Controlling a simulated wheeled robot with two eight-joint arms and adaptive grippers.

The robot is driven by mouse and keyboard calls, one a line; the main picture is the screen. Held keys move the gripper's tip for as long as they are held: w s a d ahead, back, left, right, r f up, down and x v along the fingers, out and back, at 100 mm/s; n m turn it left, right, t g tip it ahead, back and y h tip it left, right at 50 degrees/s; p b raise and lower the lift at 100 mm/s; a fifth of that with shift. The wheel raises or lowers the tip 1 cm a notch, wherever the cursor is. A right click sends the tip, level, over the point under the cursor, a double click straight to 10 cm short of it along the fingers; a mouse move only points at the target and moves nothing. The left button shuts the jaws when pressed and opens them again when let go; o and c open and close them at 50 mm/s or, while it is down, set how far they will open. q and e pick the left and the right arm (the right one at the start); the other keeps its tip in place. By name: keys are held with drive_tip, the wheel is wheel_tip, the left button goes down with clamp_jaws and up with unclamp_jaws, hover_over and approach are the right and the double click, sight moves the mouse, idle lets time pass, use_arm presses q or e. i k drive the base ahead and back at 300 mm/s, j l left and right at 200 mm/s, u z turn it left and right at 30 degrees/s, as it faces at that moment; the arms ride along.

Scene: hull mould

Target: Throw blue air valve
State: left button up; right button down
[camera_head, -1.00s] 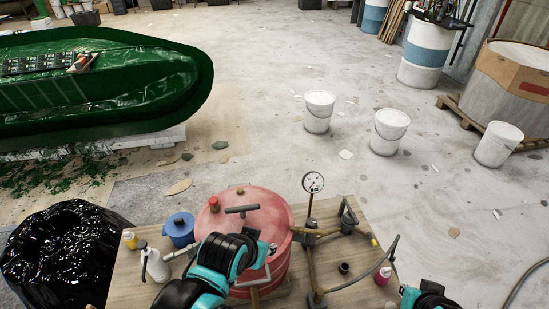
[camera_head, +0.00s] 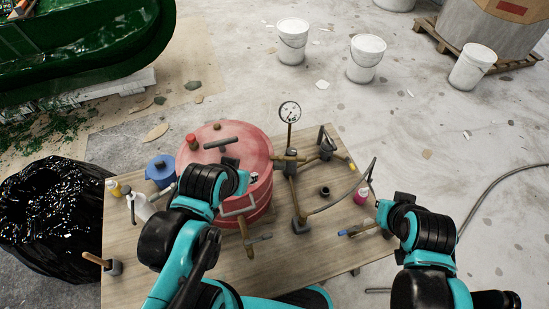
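A small brass-coloured piece with a blue end (camera_head: 343,233) lies near the right side of the wooden table; it is the likeliest blue air valve, but it is too small to be sure. My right gripper (camera_head: 383,218) is just right of its brass end; I cannot tell whether they touch. My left gripper (camera_head: 246,180) is over the right part of the red pot (camera_head: 258,152), far from the blue end. The finger gaps of both grippers are too small or hidden to read.
The wooden table (camera_head: 135,240) also holds a blue pot (camera_head: 160,172), a spray bottle (camera_head: 143,208), a pink bottle (camera_head: 362,195) and brass piping with a round gauge (camera_head: 290,112). A black bag (camera_head: 45,225) stands at left. White buckets (camera_head: 366,58) stand behind on open floor.

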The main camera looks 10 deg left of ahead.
sight(341, 232)
drive_tip(key=j+z, duration=0.1)
drive_tip(key=z, duration=0.3)
drive_tip(key=j+z, duration=0.1)
drive_tip(key=z, duration=0.25)
drive_tip(key=k, duration=0.05)
